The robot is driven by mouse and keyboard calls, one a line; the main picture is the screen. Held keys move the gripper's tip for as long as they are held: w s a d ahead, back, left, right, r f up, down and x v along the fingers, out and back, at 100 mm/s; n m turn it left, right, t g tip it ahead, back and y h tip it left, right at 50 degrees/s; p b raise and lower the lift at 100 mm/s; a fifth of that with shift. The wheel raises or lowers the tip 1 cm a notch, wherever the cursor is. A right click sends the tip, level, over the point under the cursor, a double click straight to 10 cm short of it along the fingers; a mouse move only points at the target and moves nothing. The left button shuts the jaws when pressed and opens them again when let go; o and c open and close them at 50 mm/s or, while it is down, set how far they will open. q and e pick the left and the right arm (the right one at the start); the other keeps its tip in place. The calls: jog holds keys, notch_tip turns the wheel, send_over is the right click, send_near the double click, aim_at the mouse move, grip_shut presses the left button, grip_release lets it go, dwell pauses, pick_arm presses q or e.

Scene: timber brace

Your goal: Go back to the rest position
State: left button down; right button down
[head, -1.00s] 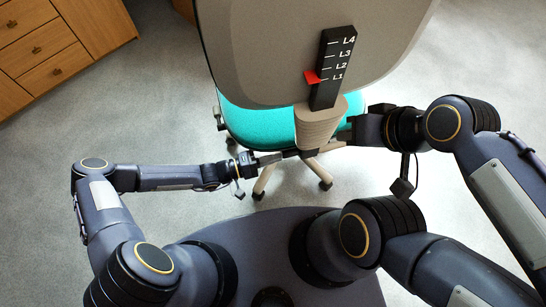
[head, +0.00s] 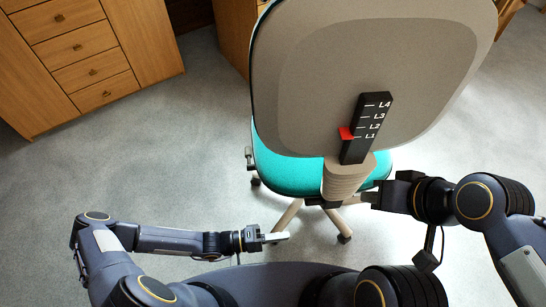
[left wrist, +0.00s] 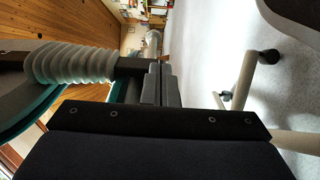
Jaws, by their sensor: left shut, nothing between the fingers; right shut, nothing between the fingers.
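A swivel chair with a grey back (head: 370,60) and teal seat (head: 290,172) stands before me, its back toward me. A black scale (head: 357,145) marked L1 to L4 is on its back, and a red pointer (head: 346,134) sits near L1. My left gripper (head: 283,237) is shut and empty, left of and below the chair's ribbed post (head: 345,178). Its closed fingers (left wrist: 163,84) also show in the left wrist view, with the ribbed post (left wrist: 85,63) at left. My right gripper (head: 368,197) is shut and empty, close to the right of the post; whether it touches the chair is unclear.
A wooden drawer cabinet (head: 85,55) stands at back left, and another wooden piece (head: 232,30) is behind the chair. The chair's legs and castors (head: 344,238) lie close to my left gripper. Grey carpet (head: 130,165) at left is clear.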

pick_arm(q)
jog(key=w+a+r+m+g+y, duration=0.1)
jog(key=w+a+r+m+y, duration=0.1)
jog(key=a+r+y, duration=0.5)
jog(key=w+a+r+m+g+y, duration=0.1)
jog(key=w+a+r+g+y, duration=0.15)
jog(key=a+r, duration=0.85)
jog(key=s+a+r+n+t+y, duration=0.25)
jog(key=s+r+t, duration=0.2)
jog(key=r, duration=0.45)
jog(key=s+a+r+n+t+y, duration=0.2)
jog(key=s+a+r+t, duration=0.25)
jog(key=r, duration=0.35)
notch_tip(320, 180, up, 25)
jog(key=p, duration=2.4)
jog(key=shift+s+g+p, duration=0.35)
jog(key=shift+g+p, duration=0.05)
jog(key=shift+g, duration=0.05)
jog(key=shift+m, duration=0.25)
jog(key=shift+w, duration=0.1)
